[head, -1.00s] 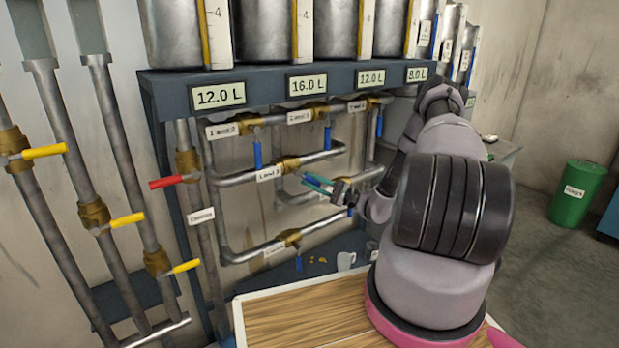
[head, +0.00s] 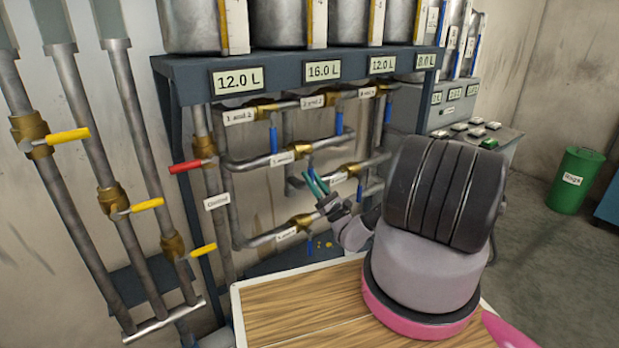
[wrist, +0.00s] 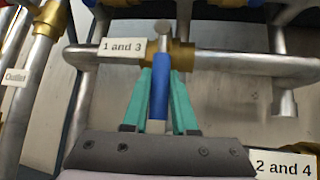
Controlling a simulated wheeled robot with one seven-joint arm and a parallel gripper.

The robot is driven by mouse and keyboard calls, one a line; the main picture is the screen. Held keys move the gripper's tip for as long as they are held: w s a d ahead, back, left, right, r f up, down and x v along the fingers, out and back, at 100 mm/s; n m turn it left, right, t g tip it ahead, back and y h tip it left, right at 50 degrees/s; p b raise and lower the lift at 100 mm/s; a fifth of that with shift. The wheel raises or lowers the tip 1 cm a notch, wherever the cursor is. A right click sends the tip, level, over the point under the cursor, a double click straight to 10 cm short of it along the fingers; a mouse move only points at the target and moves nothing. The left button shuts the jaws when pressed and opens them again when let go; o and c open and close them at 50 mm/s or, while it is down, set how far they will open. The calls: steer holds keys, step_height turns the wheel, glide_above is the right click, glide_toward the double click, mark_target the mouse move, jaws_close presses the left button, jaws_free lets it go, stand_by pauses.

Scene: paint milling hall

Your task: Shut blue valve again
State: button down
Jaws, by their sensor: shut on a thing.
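The blue lever (wrist: 158,92) hangs from a brass valve (wrist: 172,55) beside the label "1 and 3" (wrist: 122,47). In the wrist view it points down, across the horizontal pipe. My gripper (wrist: 158,85) is shut on it, one green finger on each side. In the head view, my gripper (head: 316,183) is below that valve (head: 304,147), and the lever shows only as a small blue piece at the fingers.
Other blue levers (head: 273,138) hang on nearby pipes. The label "2 and 4" (wrist: 285,164) is close at lower right. A red lever (head: 190,166) and yellow levers (head: 68,136) are on the left pipes. A wooden-topped table (head: 290,305) stands in front. Tanks stand on the shelf (head: 190,90) above.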

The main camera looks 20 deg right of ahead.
steer(key=shift+s+a+f+m+t+h, duration=0.1)
steer(key=shift+s+a+m+t+h, duration=0.1)
steer(key=shift+m+t+h, duration=0.5)
steer(key=shift+a+m, duration=0.1)
steer(key=shift+m, duration=0.2)
steer(key=c, duration=0.7)
jaws_free()
steer(key=shift+h, duration=0.3)
steer(key=v, duration=1)
steer(key=shift+s+f, duration=0.15)
steer(key=shift+f, duration=0.15)
